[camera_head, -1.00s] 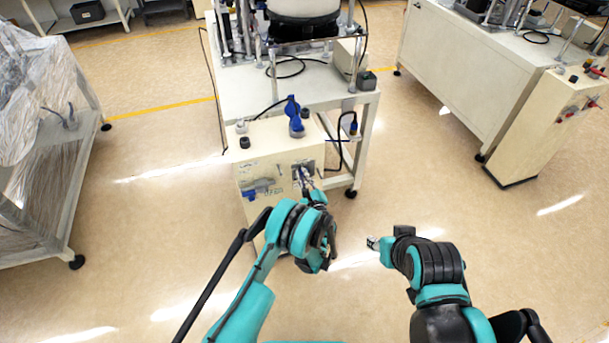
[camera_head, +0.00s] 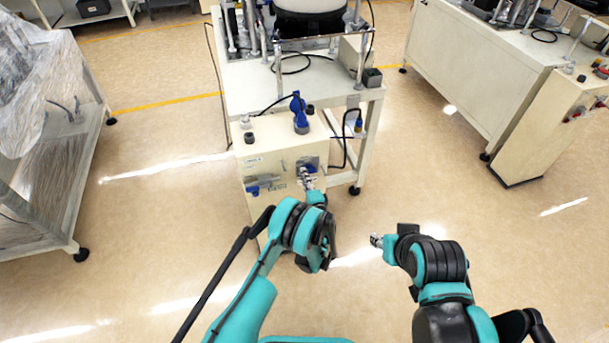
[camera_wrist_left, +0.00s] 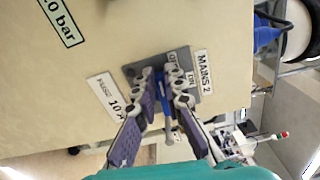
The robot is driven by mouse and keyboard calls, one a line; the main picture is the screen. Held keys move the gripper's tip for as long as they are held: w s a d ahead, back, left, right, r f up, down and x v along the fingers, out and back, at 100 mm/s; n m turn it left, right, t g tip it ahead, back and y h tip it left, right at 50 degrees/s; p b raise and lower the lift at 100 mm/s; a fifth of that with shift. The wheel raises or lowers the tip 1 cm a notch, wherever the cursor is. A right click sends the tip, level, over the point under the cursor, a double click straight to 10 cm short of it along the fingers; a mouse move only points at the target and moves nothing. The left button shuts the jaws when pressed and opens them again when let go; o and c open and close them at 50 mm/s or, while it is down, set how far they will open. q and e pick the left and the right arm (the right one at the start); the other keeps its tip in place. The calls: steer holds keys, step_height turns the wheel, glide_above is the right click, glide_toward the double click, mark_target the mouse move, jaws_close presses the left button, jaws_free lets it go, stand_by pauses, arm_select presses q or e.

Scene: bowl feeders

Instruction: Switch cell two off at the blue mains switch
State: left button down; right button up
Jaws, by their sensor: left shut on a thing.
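The blue mains switch (camera_wrist_left: 165,100) sits on a grey plate (camera_wrist_left: 205,77) beside a "MAINS 2" label in the left wrist view. Its blue handle lies between the fingers of my left gripper (camera_wrist_left: 165,106), which is shut on it. The fingers hide part of the switch and its small position labels. In the head view my left gripper (camera_head: 307,180) is at the front of the cream cabinet (camera_head: 275,215), at the grey plate (camera_head: 309,162). My right gripper (camera_head: 376,240) hangs free right of the cabinet; its fingers are too small to judge.
Another blue handle (camera_head: 262,188) sits left on the cabinet front, and a blue fitting (camera_head: 300,113) stands on top. A bench (camera_head: 235,88) with a feeder is behind. A wrapped machine (camera_head: 40,100) stands left, another cabinet (camera_head: 550,125) right. Floor between is clear.

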mark_target(301, 149)
arm_select(q)
steer(key=shift+f+n, duration=0.1)
steer(key=shift+n, duration=0.4)
steer(key=c, duration=1.6)
jaws_free()
step_height(301, 149, up, 10)
steer(key=shift+f, duration=0.1)
